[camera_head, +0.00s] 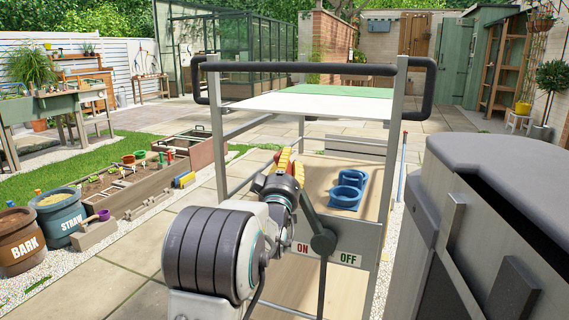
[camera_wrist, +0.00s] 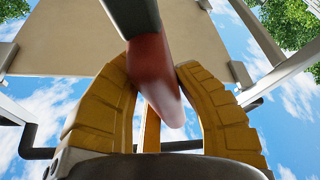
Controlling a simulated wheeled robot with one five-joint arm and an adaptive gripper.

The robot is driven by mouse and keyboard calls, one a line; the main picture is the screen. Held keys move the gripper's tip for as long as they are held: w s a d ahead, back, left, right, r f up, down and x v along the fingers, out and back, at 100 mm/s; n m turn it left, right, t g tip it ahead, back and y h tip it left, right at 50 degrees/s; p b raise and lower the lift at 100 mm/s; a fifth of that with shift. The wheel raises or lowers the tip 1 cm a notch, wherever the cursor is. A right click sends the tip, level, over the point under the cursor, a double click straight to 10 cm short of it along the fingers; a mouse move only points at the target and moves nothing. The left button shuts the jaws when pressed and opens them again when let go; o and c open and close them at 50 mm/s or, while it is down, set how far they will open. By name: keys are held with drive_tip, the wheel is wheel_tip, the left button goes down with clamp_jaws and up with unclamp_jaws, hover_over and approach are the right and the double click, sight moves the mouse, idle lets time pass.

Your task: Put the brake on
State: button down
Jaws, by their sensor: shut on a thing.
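A trolley (camera_head: 397,150) with a grey frame stands in front of me. Its end plate carries a red "ON" label (camera_head: 302,248) and a green "OFF" label (camera_head: 348,259). A dark grey brake lever (camera_head: 312,220) rises from a round pivot on that plate and leans up and to the left, its top hidden behind my gripper (camera_head: 284,162). In the wrist view, the yellow fingers of my gripper (camera_wrist: 155,66) are shut around the lever's red grip (camera_wrist: 162,88), one on each side.
A blue double-ring holder (camera_head: 348,190) sits on the trolley's lower shelf. A black push handle (camera_head: 420,95) runs across the trolley's top. Barrels marked BARK (camera_head: 20,243) and STRAW (camera_head: 60,220) stand at the left by planting beds. Open paving (camera_head: 120,270) lies at lower left.

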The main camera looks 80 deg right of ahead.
sight(389, 170)
drive_tip(key=shift+s+a+f+m+g+y, duration=0.25)
drive_tip(key=shift+s+a+m+g, duration=0.9)
drive_tip(key=shift+s+m, duration=2.15)
drive_tip(key=shift+s+a+m+g+y, duration=0.6)
drive_tip(key=shift+s+m+g, duration=1.35)
drive_tip(key=shift+s, duration=2.3)
drive_tip(key=shift+s+a+f+m+g+y, duration=0.15)
drive_tip(key=shift+s+a+m+g, duration=0.85)
drive_tip(key=shift+s+m, duration=2.5)
drive_tip(key=shift+s+a+f+n, duration=0.1)
drive_tip(key=shift+s+a+n, duration=0.05)
drive_tip(key=shift+s+n, duration=0.15)
drive_tip(key=c, duration=0.9)
unclamp_jaws()
drive_tip(key=shift+s, duration=0.1)
drive_tip(key=shift+f, duration=0.1)
drive_tip(key=shift+w+a+f, duration=0.2)
drive_tip(key=shift+w+a, duration=0.15)
drive_tip(key=shift+a, duration=0.1)
drive_tip(key=v, duration=1)
drive_tip(key=shift+w+a, duration=0.1)
drive_tip(key=shift+a, duration=0.3)
